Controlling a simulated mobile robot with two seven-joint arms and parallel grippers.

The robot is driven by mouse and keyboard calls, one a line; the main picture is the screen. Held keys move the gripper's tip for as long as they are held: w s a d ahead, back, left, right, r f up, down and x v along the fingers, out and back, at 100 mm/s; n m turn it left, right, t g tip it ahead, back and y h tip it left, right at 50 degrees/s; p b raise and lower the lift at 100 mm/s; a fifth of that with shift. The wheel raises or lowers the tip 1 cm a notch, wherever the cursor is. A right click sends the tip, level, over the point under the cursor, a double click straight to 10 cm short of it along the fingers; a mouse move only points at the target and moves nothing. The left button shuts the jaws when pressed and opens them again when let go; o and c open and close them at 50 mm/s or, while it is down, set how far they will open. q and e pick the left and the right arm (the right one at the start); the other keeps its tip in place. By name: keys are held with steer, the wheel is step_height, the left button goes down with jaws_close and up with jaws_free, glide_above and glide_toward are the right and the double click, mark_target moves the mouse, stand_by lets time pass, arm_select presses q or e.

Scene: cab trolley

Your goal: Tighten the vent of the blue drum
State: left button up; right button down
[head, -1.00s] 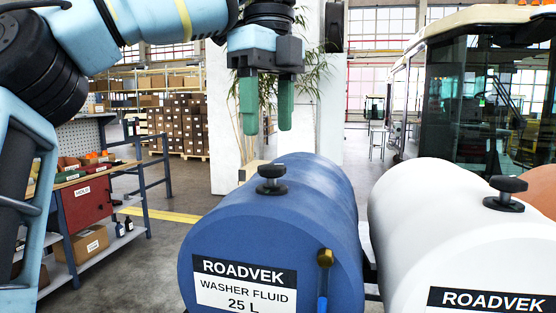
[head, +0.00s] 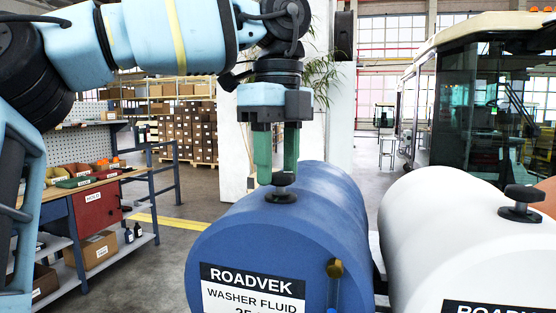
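The blue drum (head: 330,215) lies on its side with its label facing me. Its vent (head: 281,187), a black knob on a round base, stands on top of the drum. My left gripper (head: 277,176) points straight down at the vent, its two green fingers apart with a gap between them. The fingertips are at about the height of the knob's top; I cannot tell whether they touch it or sit behind it. My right gripper is not in view.
A white drum (head: 440,225) with its own black vent (head: 520,203) lies to the right of the blue one. A brass tap (head: 334,268) sticks out of the blue drum's front. A workbench (head: 95,180) with bins stands at left.

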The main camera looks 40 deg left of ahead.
arm_select(q)
steer(key=c, duration=0.6)
